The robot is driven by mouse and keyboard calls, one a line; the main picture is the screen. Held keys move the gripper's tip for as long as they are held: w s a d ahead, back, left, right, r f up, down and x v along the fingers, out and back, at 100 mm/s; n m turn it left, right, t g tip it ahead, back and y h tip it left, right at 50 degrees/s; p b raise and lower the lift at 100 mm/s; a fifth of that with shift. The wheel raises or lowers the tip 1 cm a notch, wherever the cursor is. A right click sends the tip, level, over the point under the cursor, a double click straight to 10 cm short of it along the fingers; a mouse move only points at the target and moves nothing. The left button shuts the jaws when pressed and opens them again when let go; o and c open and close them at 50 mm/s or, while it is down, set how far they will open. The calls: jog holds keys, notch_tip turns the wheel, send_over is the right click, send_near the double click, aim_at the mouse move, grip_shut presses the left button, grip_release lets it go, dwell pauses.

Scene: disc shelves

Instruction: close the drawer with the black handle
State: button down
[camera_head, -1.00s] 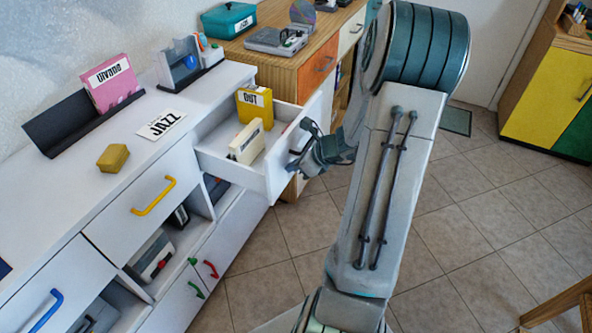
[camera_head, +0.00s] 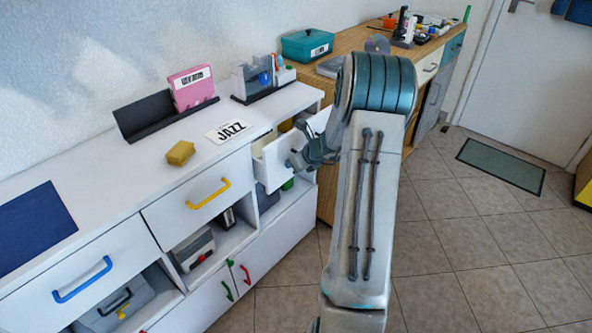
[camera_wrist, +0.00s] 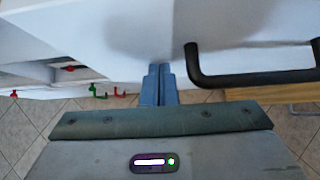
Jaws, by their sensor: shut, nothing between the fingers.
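The drawer with the black handle (camera_wrist: 250,78) is at the far right end of the white cabinet. In the head view its white front (camera_head: 270,170) stands partly out, with cream and yellow boxes partly visible inside. My gripper (camera_wrist: 159,68) is shut and empty. In the wrist view its fingertips are at the white drawer front, to the left of the handle and not around it; they appear to touch it. In the head view my gripper (camera_head: 296,160) is in front of the drawer, and my arm hides the drawer's right part.
Drawers with a yellow handle (camera_head: 208,195) and a blue handle (camera_head: 83,280) are on the left. A wooden cabinet (camera_head: 327,200) stands beside the white one. The tiled floor (camera_head: 460,240) to the right is clear.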

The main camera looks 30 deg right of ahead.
aim_at(285, 158)
jog(key=w, duration=0.2)
jog(key=w+a, duration=0.1)
jog(key=w+a+p, duration=0.1)
jog(key=w, duration=0.1)
jog(key=shift+w, duration=0.35)
jog(key=shift+w+r, duration=0.1)
jog(key=shift+r, duration=0.05)
jog(key=shift+w+a+r, duration=0.1)
jog(key=shift+a, duration=0.05)
jog(key=shift+s, duration=0.25)
jog(key=s, duration=0.1)
jog(key=s+d+b, duration=0.1)
jog(key=shift+s+f, duration=0.25)
jog(key=shift+s, duration=0.05)
jog(key=p+v, duration=0.1)
jog(key=v, duration=1)
jog(key=shift+s+d+f, duration=0.25)
jog(key=shift+s+f, duration=0.05)
